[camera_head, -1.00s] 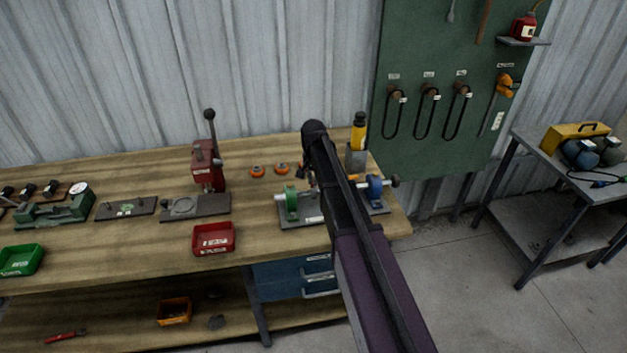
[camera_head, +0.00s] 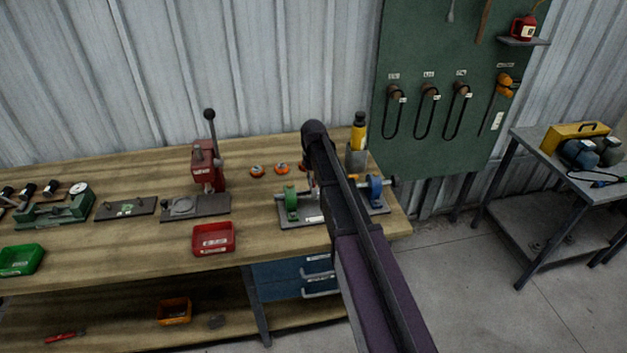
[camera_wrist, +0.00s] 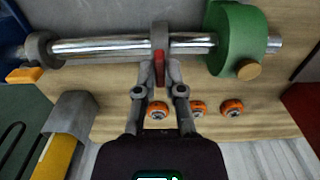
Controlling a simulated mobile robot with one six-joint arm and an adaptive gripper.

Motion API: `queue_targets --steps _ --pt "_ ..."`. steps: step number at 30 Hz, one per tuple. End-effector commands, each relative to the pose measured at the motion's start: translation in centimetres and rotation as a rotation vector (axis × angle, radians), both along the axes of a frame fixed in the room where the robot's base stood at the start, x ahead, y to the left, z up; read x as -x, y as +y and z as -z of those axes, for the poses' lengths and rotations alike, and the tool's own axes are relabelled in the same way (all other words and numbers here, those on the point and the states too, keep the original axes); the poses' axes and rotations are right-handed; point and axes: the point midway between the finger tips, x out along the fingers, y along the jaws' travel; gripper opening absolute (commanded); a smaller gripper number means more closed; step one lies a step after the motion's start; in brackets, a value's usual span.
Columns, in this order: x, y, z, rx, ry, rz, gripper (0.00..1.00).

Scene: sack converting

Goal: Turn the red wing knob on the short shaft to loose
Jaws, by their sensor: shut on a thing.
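The red wing knob (camera_wrist: 159,68) sits on a grey collar (camera_wrist: 160,40) around a bright steel shaft (camera_wrist: 100,46) in the wrist view. My gripper (camera_wrist: 160,80) is shut on the knob, one finger on each side of it. A green bearing block (camera_wrist: 238,38) holds the shaft at the right, and a grey collar (camera_wrist: 40,50) stands at its left. In the head view the green block (camera_head: 291,204) and a blue block (camera_head: 375,189) show on either side of my arm, which hides the knob and most of my gripper.
Several orange rings (camera_wrist: 232,108) lie on the bench close to my fingers. A grey holder (camera_wrist: 72,114) with a yellow bottle (camera_head: 359,132) stands behind the shaft. A red press (camera_head: 207,168) and red bin (camera_head: 213,238) are at the left.

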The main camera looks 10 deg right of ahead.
Motion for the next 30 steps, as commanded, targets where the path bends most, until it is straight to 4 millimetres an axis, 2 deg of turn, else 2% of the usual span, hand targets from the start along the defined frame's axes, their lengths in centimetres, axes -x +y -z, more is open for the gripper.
queue_targets --steps 8,9,12,13,30 --pt "-0.19 0.01 -0.02 0.000 -0.004 -0.001 0.00" --pt "-0.19 0.01 -0.02 0.000 -0.004 -0.001 0.15" --pt "-0.17 0.01 -0.02 0.000 -0.004 -0.001 0.45" --pt "-0.16 0.01 -0.02 0.000 -0.003 -0.001 0.47" --pt "-0.04 0.00 -0.01 0.000 -0.001 0.029 0.47"
